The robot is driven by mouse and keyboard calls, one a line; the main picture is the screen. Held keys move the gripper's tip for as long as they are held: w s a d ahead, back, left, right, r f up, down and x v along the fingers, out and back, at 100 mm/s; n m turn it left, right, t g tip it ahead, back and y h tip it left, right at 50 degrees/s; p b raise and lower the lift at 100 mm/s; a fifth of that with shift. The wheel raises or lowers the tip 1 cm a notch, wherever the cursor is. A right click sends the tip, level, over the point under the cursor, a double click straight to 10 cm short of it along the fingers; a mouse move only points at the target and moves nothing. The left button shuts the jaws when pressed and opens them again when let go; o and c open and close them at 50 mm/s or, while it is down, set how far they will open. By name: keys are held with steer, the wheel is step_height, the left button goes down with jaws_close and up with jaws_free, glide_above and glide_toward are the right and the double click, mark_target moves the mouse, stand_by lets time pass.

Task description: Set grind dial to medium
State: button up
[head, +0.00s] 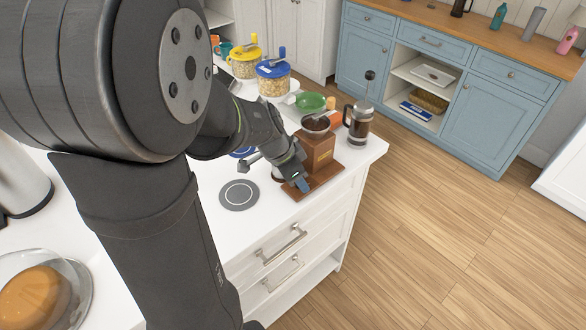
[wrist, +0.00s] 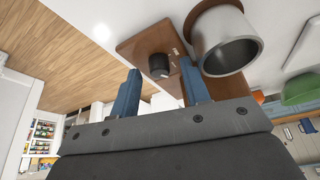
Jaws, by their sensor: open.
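The coffee grinder (head: 321,150) is a brown wooden box on a wooden base, with a metal hopper (head: 316,123) on top. It stands near the front edge of the white counter. In the wrist view, the dark round grind dial (wrist: 159,65) sits on the grinder's brown wood (wrist: 140,47), and its setting marks are too small to read. My gripper (head: 299,182) is low at the grinder's near left side. Its blue fingers (wrist: 160,68) are open, one on each side of the dial in the picture; contact cannot be told. In the head view, the dial is not visible.
A French press (head: 360,125) stands just behind the grinder on the right. A green bowl (head: 310,102) and lidded jars (head: 272,80) are farther back. A grey round disc (head: 239,195) lies left of the gripper. A metal cylinder (wrist: 228,42) is beside the dial in the wrist view.

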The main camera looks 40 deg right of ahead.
steer(key=v, duration=1.7)
steer(key=shift+r, duration=0.15)
steer(key=x, duration=1.7)
steer(key=shift+f, duration=0.3)
steer(key=shift+s+r+n+t, duration=0.1)
steer(key=shift+n+t, duration=0.2)
steer(key=shift+n, duration=0.4)
steer(key=shift+s+n+t, duration=0.1)
steer(key=shift+n+t, duration=0.8)
steer(key=shift+n, duration=1.4)
steer(key=shift+s+n+t, duration=0.1)
steer(key=shift+n+t, duration=0.5)
steer(key=shift+n, duration=1.1)
steer(key=shift+d+n+t+y, duration=0.1)
steer(key=shift+n+t+y, duration=0.4)
steer(key=shift+n, duration=0.8)
